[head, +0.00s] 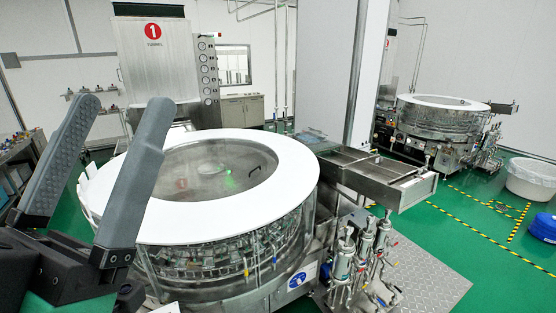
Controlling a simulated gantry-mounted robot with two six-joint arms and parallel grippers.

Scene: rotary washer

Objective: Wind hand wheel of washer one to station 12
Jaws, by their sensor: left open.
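Washer one is the large round machine with a white ring top (290,185) and a clear round window, in the middle of the head view. A red number 1 sign (153,31) is on the steel cabinet behind it. I cannot make out its hand wheel or a station number. My left gripper (122,108) is open and empty, raised at the left, with its two dark fingers spread apart. It overlaps the left side of the washer in the picture; I see no contact. My right gripper is not in view.
A steel trough (385,170) extends right from the washer, with several pump-like fittings (360,250) at its front right. A second round washer (440,115) stands at the back right. A white tub (530,180) is at the far right. Green floor (440,220) is open between them.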

